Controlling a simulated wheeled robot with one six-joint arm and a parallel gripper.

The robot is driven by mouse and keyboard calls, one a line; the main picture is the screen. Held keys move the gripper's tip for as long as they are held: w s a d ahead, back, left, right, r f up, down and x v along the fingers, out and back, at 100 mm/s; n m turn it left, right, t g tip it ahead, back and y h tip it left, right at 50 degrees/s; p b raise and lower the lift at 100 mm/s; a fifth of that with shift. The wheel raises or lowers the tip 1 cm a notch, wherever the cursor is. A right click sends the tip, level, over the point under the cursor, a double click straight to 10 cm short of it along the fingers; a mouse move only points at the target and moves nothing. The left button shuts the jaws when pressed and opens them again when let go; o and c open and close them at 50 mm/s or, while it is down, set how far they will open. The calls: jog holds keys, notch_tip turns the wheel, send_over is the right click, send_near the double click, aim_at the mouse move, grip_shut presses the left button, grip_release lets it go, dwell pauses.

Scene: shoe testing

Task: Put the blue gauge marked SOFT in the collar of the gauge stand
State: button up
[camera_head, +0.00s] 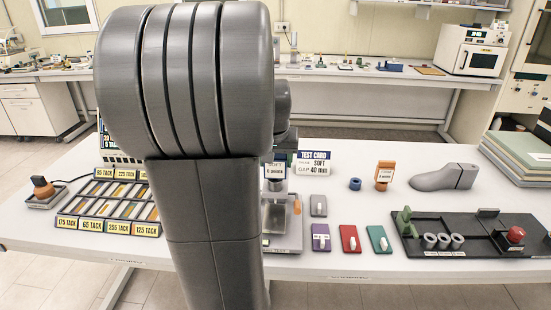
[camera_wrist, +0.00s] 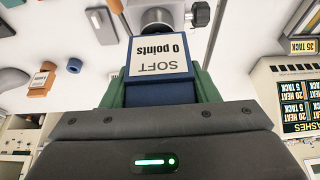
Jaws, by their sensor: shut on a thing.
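The blue gauge (camera_wrist: 160,92) has a white label reading SOFT, 0 points, upside down in the wrist view. My gripper (camera_wrist: 158,88) is shut on it, with a green finger at each side. In the head view its label (camera_head: 275,171) shows just right of my arm. The gauge stand (camera_head: 283,246) is on the table below, its left part hidden behind my arm. In the wrist view a round metal part (camera_wrist: 157,18) with a knob (camera_wrist: 200,14) lies just beyond the gauge. I cannot tell whether the gauge touches the collar.
A test card (camera_head: 315,163) reads SOFT, GAP 40 mm. An orange gauge (camera_head: 384,175), a blue ring (camera_head: 355,184) and a grey shoe last (camera_head: 443,177) stand to the right. Several coloured blocks and a black fixture (camera_head: 470,236) lie in front. A labelled rack (camera_head: 112,206) is left.

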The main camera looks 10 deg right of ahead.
jog(key=o, duration=1.1)
jog(key=v, duration=1.3)
jog(key=shift+s+a+r, duration=0.1)
jog(key=shift+s+r, duration=0.1)
jog(key=shift+r, duration=0.1)
jog(key=shift+f, duration=0.1)
jog(key=x, duration=1.3)
jog(key=shift+w+f, duration=0.2)
jog(key=shift+r+p, duration=0.25)
jog(key=shift+p, duration=0.05)
jog(key=shift+s+f+b, duration=0.1)
jog(key=shift+b, duration=0.25)
